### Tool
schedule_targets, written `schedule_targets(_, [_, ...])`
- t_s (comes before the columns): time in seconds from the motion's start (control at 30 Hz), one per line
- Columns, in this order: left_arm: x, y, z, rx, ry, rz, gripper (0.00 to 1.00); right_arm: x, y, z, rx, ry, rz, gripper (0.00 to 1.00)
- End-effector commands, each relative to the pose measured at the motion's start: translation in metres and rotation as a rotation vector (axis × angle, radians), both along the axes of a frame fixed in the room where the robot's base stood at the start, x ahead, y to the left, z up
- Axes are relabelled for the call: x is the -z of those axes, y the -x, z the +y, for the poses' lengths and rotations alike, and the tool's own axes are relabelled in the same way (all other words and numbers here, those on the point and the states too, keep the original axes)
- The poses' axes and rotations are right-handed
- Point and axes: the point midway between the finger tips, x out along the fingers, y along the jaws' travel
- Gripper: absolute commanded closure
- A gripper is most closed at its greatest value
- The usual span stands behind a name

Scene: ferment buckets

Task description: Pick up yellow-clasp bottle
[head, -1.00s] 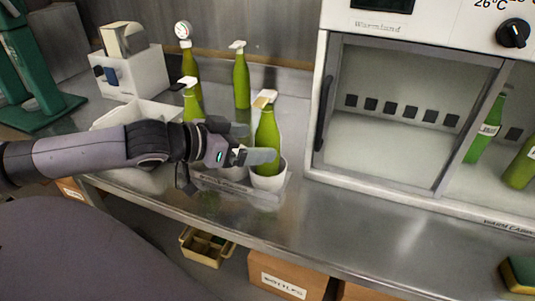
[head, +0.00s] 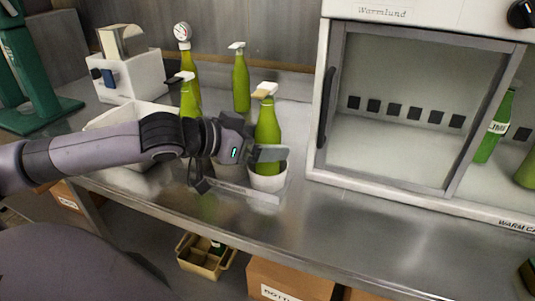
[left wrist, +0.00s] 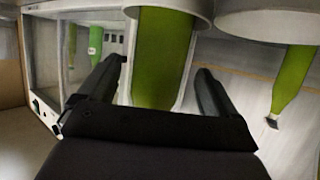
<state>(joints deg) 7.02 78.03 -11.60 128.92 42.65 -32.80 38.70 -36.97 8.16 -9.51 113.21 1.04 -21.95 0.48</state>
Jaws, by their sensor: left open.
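The green bottle with the yellow clasp (head: 268,120) stands upright in a white cup (head: 269,180) on the steel bench. My left gripper (head: 269,153) is level with the bottle's lower body, just above the cup rim, and one finger crosses in front of it. In the left wrist view, which looks upside down, the bottle's green body (left wrist: 162,60) lies between the two open fingers (left wrist: 160,88), with a visible gap on the right. I cannot tell whether the left finger touches it. My right gripper is in neither view.
More green bottles (head: 241,85) stand behind and to the left, one with a gauge (head: 182,31). A white warming cabinet (head: 318,130) stands close on the right, with bottles inside. A white tray (head: 118,115) lies behind my forearm. The front right bench is clear.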

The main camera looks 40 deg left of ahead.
Motion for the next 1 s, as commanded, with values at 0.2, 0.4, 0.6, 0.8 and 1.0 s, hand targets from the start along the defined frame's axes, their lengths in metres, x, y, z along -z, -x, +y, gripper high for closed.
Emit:
schedule_targets(0.2, [0.002,-0.0094,-0.0059,0.005,0.001,-0.001,0.08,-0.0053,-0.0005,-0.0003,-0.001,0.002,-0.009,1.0])
schedule_targets(0.4, [0.0042,-0.0113,-0.0074,0.008,-0.003,0.001,0.08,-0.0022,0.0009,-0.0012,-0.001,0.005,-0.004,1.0])
schedule_targets(0.6, [0.0044,-0.0111,-0.0074,0.008,-0.003,0.001,0.27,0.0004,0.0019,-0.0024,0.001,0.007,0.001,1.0])
schedule_targets(0.8, [0.0044,-0.011,-0.0074,0.008,-0.002,0.002,0.89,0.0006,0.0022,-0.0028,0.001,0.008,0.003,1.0])
schedule_targets(1.0, [0.0018,-0.0113,-0.0075,0.009,-0.001,-0.005,0.89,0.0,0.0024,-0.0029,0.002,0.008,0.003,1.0])
